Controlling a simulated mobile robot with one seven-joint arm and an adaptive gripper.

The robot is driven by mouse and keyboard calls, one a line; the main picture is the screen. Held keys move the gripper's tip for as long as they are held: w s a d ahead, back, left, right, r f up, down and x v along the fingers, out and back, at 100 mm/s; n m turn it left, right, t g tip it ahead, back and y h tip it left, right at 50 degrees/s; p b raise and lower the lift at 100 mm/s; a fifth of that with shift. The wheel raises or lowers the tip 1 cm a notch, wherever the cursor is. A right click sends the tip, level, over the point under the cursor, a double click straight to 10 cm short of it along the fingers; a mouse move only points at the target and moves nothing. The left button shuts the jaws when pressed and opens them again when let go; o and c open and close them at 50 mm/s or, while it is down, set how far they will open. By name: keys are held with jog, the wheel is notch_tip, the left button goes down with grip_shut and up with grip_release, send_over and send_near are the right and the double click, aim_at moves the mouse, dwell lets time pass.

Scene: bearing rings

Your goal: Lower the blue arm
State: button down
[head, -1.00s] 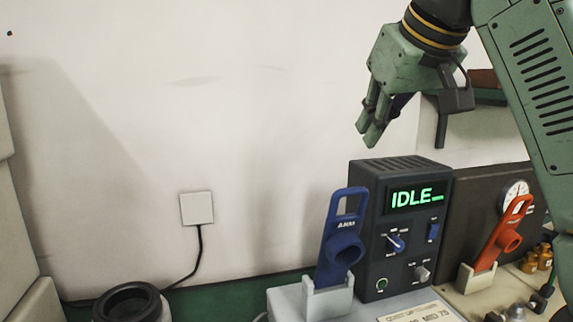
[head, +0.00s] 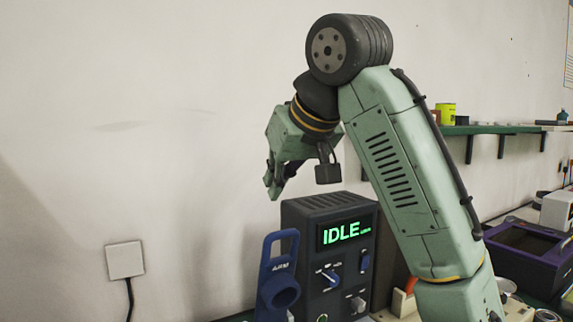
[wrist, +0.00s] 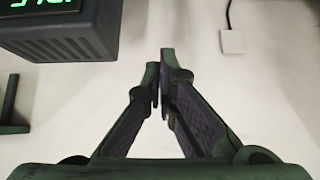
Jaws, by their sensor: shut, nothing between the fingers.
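The blue arm (head: 278,279) stands upright with a slight tilt in the head view, with an open slot at its top and a round boss lower down. Its base is cut off by the bottom edge. It stands at the left front of a dark control box (head: 300,225) whose green display reads IDLE. My gripper (head: 271,189) is above and slightly left of the box, pointing down, apart from the blue arm. In the wrist view my gripper (wrist: 160,85) is shut with nothing between the fingertips. The blue arm does not show in the wrist view.
An orange-red arm (head: 410,286) is mostly hidden behind my arm. A green shelf (head: 490,130) with small items is on the wall at right, above a dark purple-edged tray (head: 535,245). A wall plate (head: 125,260) with a cable is at left. The wall area left of my gripper is clear.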

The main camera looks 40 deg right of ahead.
aim_at(281, 258)
jog(key=f+p, duration=0.1)
jog(key=f, duration=0.3)
jog(key=shift+s+p, duration=0.2)
jog(key=shift+p, duration=0.1)
jog(key=shift+s+a+f, duration=0.1)
jog(key=shift+s+f, duration=0.15)
jog(key=shift+f, duration=0.05)
jog(key=shift+f, duration=0.15)
